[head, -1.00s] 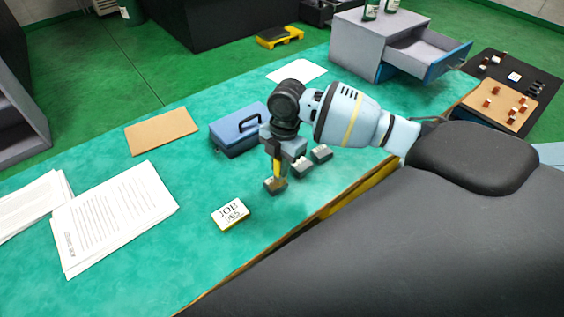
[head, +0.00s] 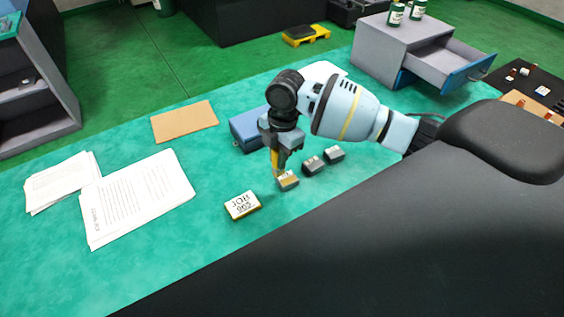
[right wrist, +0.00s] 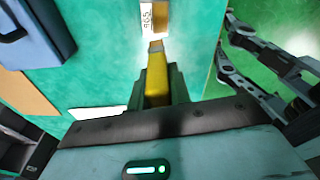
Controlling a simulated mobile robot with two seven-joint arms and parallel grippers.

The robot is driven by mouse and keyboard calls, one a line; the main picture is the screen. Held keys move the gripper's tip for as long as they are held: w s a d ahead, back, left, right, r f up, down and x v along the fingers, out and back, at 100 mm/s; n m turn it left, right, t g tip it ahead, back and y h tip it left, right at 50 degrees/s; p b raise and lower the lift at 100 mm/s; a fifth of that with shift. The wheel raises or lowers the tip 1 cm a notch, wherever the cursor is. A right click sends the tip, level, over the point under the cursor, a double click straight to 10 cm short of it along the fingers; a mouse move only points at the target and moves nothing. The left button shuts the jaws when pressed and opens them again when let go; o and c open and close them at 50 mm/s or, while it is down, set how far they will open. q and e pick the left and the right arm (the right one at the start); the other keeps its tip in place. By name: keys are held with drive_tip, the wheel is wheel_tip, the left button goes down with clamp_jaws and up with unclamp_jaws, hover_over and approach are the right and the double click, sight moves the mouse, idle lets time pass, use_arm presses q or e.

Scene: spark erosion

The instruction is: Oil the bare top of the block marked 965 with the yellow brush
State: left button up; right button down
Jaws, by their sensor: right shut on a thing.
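My right gripper (head: 281,150) is shut on the yellow brush (head: 275,162), which points down. The block marked 965 (head: 289,181) is the nearest of three small grey blocks, with a yellowish-tan top. In the right wrist view its white label (right wrist: 147,17) reads 965 beside the tan face. The brush tip is at the block's left edge in the head view; I cannot tell whether it touches.
Two more blocks (head: 313,167) (head: 334,154) stand in a row to the right. A JOB 965 card (head: 242,205) lies to the left. A blue box (head: 246,128) stands behind the gripper. Papers (head: 137,198) and a tan board (head: 185,122) lie left. The front-left mat is clear.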

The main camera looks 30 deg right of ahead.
drive_tip(key=shift+s+r, duration=0.15)
drive_tip(key=shift+r, duration=1.6)
drive_tip(key=shift+a, duration=0.1)
